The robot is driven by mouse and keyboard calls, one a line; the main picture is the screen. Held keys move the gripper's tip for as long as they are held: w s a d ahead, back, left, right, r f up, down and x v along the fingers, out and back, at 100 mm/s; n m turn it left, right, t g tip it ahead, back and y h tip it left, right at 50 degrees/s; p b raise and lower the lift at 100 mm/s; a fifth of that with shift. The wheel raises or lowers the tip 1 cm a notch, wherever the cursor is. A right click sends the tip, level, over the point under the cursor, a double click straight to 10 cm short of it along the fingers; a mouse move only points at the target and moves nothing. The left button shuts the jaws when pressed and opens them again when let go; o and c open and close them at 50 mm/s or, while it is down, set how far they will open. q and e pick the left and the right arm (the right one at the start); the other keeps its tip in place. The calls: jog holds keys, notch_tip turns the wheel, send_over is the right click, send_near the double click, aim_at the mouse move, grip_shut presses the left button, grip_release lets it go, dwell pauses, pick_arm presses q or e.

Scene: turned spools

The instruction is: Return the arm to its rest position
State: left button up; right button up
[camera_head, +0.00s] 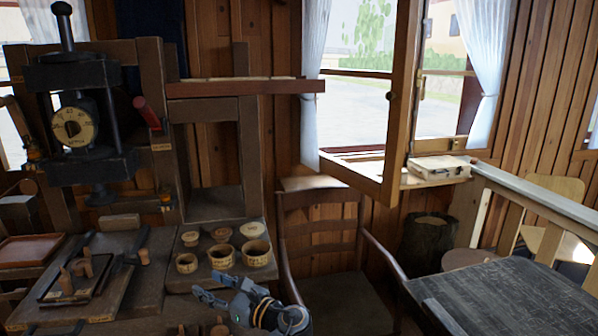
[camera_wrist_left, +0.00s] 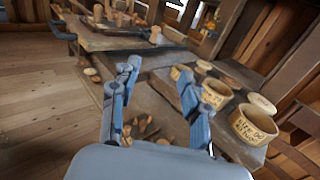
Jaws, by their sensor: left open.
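My left gripper (camera_head: 222,290) is at the bottom centre of the head view, above the front right edge of the workbench (camera_head: 150,290). In the left wrist view its two blue fingers (camera_wrist_left: 158,78) stand apart with nothing held between them. Three wooden cups with dark lettering stand beyond it on the bench: a small cup (camera_head: 187,264), a middle cup (camera_head: 221,257) and a large cup (camera_head: 257,253). Small wooden pieces (camera_wrist_left: 142,126) lie below the fingers, partly hidden. My right gripper is out of view.
A wooden chair (camera_head: 322,215) stands right of the gripper, and a dark table (camera_head: 510,298) is further right. A dark press (camera_head: 85,120) stands at back left. The left wrist view shows open floor (camera_wrist_left: 45,115).

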pick_arm(q)
jog(key=s+f+h, duration=0.3)
jog(key=f+h, duration=0.2)
jog(key=f, duration=1.6)
jog(key=s+f+n+g+h, duration=0.2)
jog(key=s+f, duration=0.4)
jog(key=f, duration=0.5)
jog(key=s+f+n+g+h, duration=0.2)
jog(key=s+f+h, duration=0.1)
jog(key=s+f, duration=0.55)
jog(key=s+f+n+g+h, duration=0.35)
jog(key=s+f+n, duration=0.35)
jog(key=s+f, duration=1.05)
jog(key=s+a+f+n+h, duration=0.1)
jog(key=s+n, duration=0.4)
jog(key=s, duration=0.6)
jog(key=s+a+f+n+h, duration=0.1)
jog(key=s+n, duration=0.4)
jog(key=s, duration=0.6)
jog(key=shift+s+a+f+n, duration=0.3)
jog(key=shift+a+f, duration=0.3)
jog(key=shift+f, duration=0.15)
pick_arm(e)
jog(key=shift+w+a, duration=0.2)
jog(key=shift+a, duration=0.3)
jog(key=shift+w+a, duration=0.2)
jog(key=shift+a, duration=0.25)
